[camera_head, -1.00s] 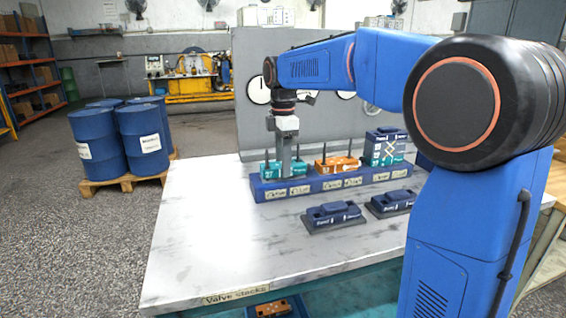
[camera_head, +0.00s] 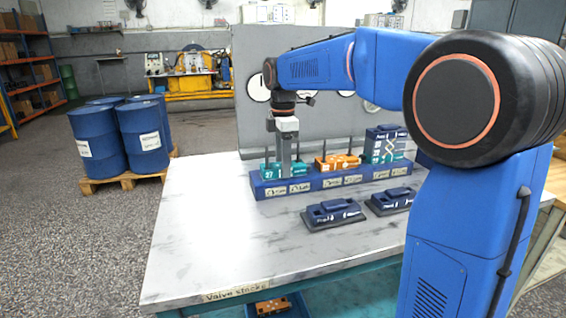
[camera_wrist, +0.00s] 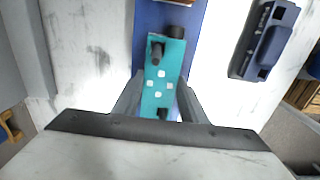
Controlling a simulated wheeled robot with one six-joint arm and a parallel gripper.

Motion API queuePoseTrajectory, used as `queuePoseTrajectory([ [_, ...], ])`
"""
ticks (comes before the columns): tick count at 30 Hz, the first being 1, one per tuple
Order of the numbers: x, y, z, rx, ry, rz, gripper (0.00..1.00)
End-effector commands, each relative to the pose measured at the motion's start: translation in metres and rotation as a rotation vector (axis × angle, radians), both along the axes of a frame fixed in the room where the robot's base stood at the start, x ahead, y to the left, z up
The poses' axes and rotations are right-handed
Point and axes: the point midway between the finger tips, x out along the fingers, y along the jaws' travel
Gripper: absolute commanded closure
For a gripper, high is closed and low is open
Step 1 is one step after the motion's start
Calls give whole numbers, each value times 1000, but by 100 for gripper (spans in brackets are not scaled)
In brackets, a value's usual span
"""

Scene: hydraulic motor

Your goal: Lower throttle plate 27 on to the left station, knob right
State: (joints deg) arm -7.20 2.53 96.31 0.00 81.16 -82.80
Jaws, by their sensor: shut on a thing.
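The teal throttle plate 27 (camera_head: 270,171) is at the left station of the long blue base (camera_head: 262,191). The gripper hides part of the plate in the head view.
An orange plate (camera_head: 338,162) sits at the middle station and a taller stack (camera_head: 386,145) at the right one. Two dark blue blocks (camera_head: 333,214) (camera_head: 392,201) lie in front. Thin upright rods rise from the base. The table's left side (camera_head: 200,230) is clear.

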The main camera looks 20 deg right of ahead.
Motion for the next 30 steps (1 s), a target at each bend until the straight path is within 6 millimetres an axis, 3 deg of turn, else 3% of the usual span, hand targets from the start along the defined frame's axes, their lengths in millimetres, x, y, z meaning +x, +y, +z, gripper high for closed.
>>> queuePoseTrajectory([
  [5, 0, 0, -2, 0, -1, 0, 100],
  [6, 0, 0, -2, 0, -1, 0, 56],
  [9, 0, 0, -2, 0, -1, 0, 39],
  [20, 0, 0, 2, 0, 0, 0, 39],
  [23, 1, 0, 13, 0, -2, 0, 39],
  [30, 1, 0, 57, 0, -3, 0, 39],
])
